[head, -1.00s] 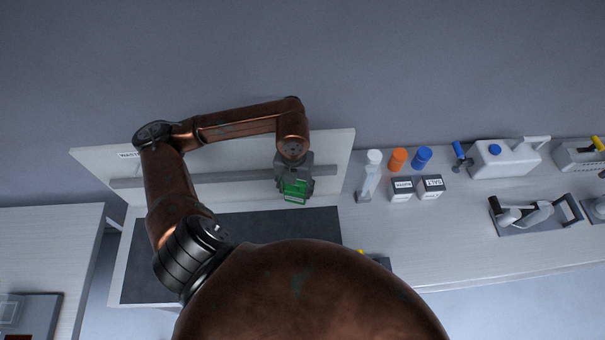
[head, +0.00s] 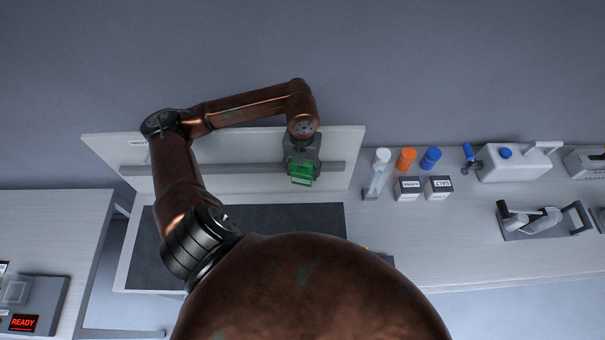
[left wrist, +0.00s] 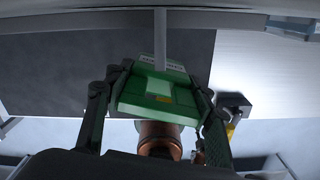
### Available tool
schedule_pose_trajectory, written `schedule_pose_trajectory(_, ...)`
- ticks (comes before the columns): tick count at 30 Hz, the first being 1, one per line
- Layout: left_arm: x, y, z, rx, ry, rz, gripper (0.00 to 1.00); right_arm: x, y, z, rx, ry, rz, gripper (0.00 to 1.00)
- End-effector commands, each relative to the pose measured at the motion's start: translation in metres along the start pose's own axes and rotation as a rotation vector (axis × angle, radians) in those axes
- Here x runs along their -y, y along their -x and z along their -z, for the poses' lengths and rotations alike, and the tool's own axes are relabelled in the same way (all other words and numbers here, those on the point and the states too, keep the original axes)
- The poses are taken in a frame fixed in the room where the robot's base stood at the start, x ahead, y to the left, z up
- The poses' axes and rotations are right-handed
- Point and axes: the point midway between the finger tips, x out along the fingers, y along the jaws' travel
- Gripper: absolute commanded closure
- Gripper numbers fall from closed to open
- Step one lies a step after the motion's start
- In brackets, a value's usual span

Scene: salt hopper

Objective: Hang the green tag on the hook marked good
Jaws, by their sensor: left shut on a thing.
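A green tag (head: 301,176) with a pale label strip is held by my left gripper (head: 302,165), in front of the right part of an upright pale board (head: 347,150). A grey rail (head: 215,169) runs across this board. In the left wrist view the tag (left wrist: 143,97) sits between the two dark fingers of my left gripper (left wrist: 158,85), which are shut on it. No hook marked good can be made out; the gripper and arm cover part of the board. I cannot tell whether the tag touches the rail. My right gripper is not in view.
A small label (head: 138,142) is at the board's upper left. A dark mat (head: 270,218) lies below the board. To the right stand a white-capped bottle (head: 382,157), orange (head: 405,159) and blue (head: 430,159) cylinders, and labelled boxes (head: 438,188). A red READY display (head: 23,323) is at lower left.

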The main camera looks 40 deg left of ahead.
Motion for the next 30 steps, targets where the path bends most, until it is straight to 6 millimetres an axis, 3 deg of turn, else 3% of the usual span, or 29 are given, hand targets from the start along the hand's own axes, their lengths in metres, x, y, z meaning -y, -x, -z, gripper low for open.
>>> schedule_pose_trajectory(20, -0.010, -0.005, -0.038, 0.002, 0.002, 0.000, 0.75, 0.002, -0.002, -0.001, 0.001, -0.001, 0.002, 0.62)
schedule_pose_trajectory(25, -0.013, -0.011, -0.047, 0.007, 0.003, -0.003, 0.88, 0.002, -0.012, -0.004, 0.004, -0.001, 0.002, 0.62)
schedule_pose_trajectory(27, -0.014, -0.012, -0.049, 0.008, 0.004, -0.003, 0.99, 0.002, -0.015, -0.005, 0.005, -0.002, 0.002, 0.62)
schedule_pose_trajectory(30, -0.014, -0.013, -0.051, 0.008, 0.004, -0.003, 1.00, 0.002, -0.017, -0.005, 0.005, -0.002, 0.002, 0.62)
